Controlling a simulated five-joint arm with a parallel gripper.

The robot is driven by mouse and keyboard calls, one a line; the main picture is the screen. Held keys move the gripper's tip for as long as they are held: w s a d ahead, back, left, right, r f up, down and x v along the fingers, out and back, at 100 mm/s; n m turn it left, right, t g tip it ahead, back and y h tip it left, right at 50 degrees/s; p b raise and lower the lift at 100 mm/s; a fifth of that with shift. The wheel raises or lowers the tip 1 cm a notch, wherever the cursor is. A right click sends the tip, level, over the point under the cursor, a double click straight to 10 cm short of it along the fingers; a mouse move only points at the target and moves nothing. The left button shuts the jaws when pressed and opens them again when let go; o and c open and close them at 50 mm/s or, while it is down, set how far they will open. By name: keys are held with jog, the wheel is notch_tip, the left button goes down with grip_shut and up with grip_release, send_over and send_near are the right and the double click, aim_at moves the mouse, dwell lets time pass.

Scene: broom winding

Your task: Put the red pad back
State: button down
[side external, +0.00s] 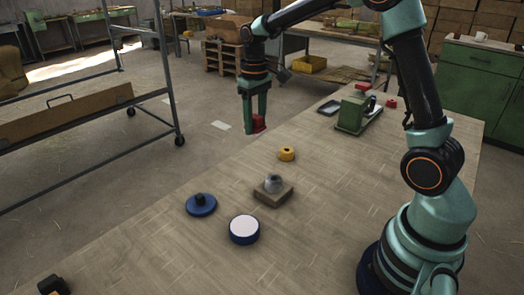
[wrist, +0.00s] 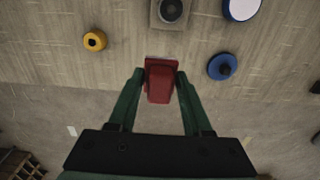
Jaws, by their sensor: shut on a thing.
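The red pad (side external: 258,124) is held between the fingers of my gripper (side external: 254,118), above the table's far-left edge in the side view. In the wrist view the red pad (wrist: 161,82) sits between the two green fingertips of my gripper (wrist: 160,78), with a finger on either side. The pad appears clear of the tabletop. Its inner sides are partly hidden by the fingers.
On the table are a yellow ring (side external: 287,154), a block with a grey dome (side external: 273,187), a blue disc with black knob (side external: 201,204) and a white-topped blue disc (side external: 244,230).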

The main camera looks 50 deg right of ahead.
notch_tip(320, 180, up, 3)
send_over(247, 171)
notch_tip(247, 171, down, 20)
jog(key=shift+r, duration=0.15)
dwell(0.5)
jog(key=shift+c, duration=1.7)
grip_release()
